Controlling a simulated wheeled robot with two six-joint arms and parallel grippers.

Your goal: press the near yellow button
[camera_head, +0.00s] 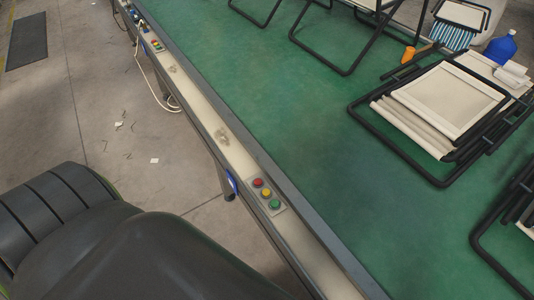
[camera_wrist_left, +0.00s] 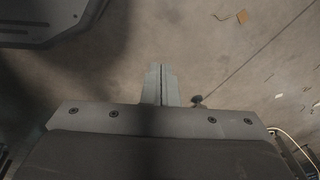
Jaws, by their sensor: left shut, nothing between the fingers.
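The near yellow button (camera_head: 266,193) sits in the middle of a small grey panel, between a red button (camera_head: 258,183) and a green button (camera_head: 275,204). The panel is on the pale rail along the edge of the green table. In the left wrist view my left gripper (camera_wrist_left: 160,72) is shut and empty, with bare floor beyond its fingertips. No button shows clearly in that view. Neither gripper shows in the head view. A dark part of my own body fills its lower left, apart from the panel in the picture.
The green table (camera_head: 290,130) is bare beside the panel. Folded black-framed loungers (camera_head: 445,100), an orange-handled tool (camera_head: 408,54) and a blue bottle (camera_head: 500,47) lie or stand farther right. Another button panel (camera_head: 153,44) is farther up the rail. A pale cable (camera_head: 150,80) hangs beside it.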

